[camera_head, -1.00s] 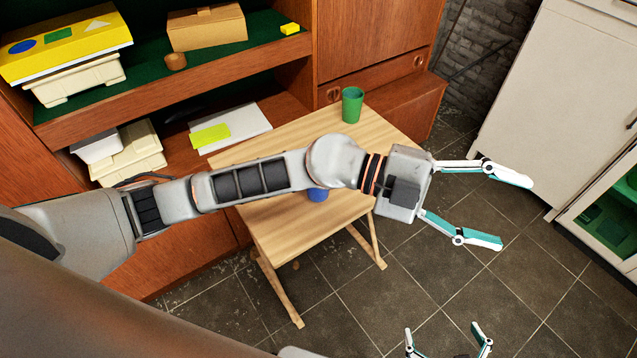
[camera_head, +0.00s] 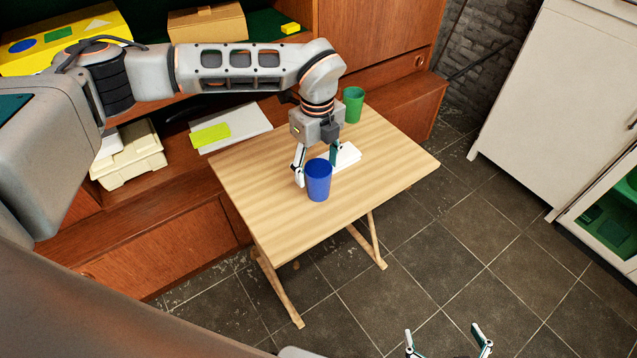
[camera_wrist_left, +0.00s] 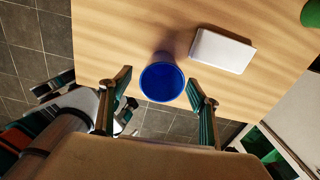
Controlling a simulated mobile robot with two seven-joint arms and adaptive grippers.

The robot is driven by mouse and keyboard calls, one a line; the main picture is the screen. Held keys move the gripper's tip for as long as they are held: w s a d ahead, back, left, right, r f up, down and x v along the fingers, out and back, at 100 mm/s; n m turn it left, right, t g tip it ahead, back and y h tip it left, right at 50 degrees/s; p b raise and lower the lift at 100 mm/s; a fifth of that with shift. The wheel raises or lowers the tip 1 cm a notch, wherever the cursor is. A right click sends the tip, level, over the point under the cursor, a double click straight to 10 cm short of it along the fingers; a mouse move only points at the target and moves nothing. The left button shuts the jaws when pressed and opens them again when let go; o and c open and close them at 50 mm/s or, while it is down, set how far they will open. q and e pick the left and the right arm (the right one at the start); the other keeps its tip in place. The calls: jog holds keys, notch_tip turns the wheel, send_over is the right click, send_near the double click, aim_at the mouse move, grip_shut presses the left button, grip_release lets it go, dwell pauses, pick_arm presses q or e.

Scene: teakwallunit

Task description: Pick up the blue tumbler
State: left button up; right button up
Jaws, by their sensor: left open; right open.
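The blue tumbler (camera_head: 319,182) stands upright on the small wooden table (camera_head: 262,195). My left gripper (camera_head: 317,170) is open and points down just behind the tumbler in the head view. In the left wrist view, the tumbler (camera_wrist_left: 162,78) shows its open rim between and slightly beyond the fingertips of my left gripper (camera_wrist_left: 164,88). I cannot tell whether a finger touches it. My right gripper (camera_head: 447,340) is open and empty low over the floor, at the bottom edge of the head view.
A white flat block (camera_head: 346,156) lies beside the tumbler; it also shows in the left wrist view (camera_wrist_left: 222,50). A green cup (camera_head: 353,105) stands at the table's back. A wooden wall unit (camera_head: 160,255) runs behind. The table's front is clear.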

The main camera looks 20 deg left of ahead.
pick_arm(q)
notch_tip(320, 180, down, 5)
jog(key=shift+w+d+f, duration=0.1)
jog(key=shift+w+f, duration=0.05)
jog(key=c, duration=1.3)
